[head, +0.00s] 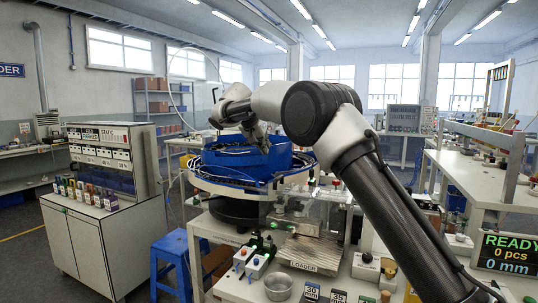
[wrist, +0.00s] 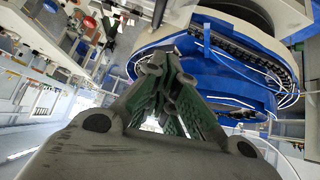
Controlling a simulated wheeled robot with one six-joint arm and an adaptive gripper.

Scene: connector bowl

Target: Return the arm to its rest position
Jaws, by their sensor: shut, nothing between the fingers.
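My arm (head: 315,112) reaches forward from the lower right and bends over at its dark elbow. My gripper (head: 257,140) hangs at the arm's far end, in front of or over the blue bowl feeder (head: 232,163); the exact gap cannot be told. In the wrist view my gripper (wrist: 167,62) has its fingers drawn together, with nothing visible between them. The blue bowl feeder (wrist: 240,82) fills the upper right behind the fingers there.
A bench with a LOADER plate (head: 303,266), a metal cup (head: 278,287) and a small box with buttons stands below the arm. A blue stool (head: 171,262) and a white cabinet (head: 95,235) are to the left. Another white table (head: 480,172) is at right.

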